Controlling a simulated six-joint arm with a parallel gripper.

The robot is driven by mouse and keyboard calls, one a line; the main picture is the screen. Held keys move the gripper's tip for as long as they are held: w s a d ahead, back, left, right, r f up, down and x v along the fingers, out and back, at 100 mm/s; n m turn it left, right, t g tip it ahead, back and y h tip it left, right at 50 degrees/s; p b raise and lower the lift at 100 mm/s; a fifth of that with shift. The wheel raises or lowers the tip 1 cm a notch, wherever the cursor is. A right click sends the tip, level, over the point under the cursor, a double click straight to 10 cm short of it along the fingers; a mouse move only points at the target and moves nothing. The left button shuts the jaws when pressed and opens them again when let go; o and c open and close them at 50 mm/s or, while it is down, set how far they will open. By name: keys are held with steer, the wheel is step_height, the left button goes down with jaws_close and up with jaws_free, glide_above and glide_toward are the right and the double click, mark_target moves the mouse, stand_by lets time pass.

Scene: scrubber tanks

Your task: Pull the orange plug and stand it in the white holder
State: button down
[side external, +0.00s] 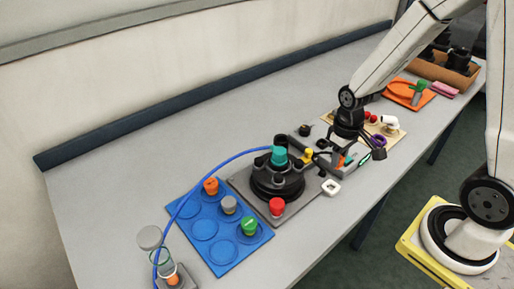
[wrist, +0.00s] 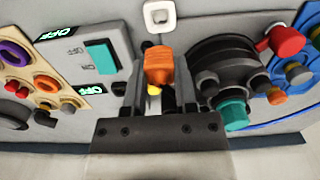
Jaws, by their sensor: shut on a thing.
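The orange plug (wrist: 158,66) is between the fingers of my gripper (wrist: 158,88) in the wrist view, and the gripper is shut on it. In the side view my gripper (side external: 345,150) is low over the table, beside the black round tank. A bit of orange shows under it there; the fingers and wrist hide most of that spot. I cannot tell whether the plug is seated or lifted clear. The white holder (wrist: 160,15), a small square ring, lies beyond the plug in the wrist view. In the side view the holder (side external: 330,187) is near the table's front edge and looks empty.
The black tank with a teal cap (side external: 279,155) stands close beside my gripper. A grey box with a teal switch (wrist: 101,56) is on the other side. A blue tray (side external: 203,228) holds several coloured caps. A beige panel (side external: 392,135) with knobs lies behind the gripper.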

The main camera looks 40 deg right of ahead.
steer(key=shift+f, duration=3.35)
steer(key=shift+f, duration=0.15)
steer(key=shift+f, duration=0.35)
steer(key=shift+f, duration=0.55)
steer(key=shift+c, duration=1.6)
jaws_free()
steer(key=shift+o, duration=0.2)
steer(key=shift+o, duration=1.4)
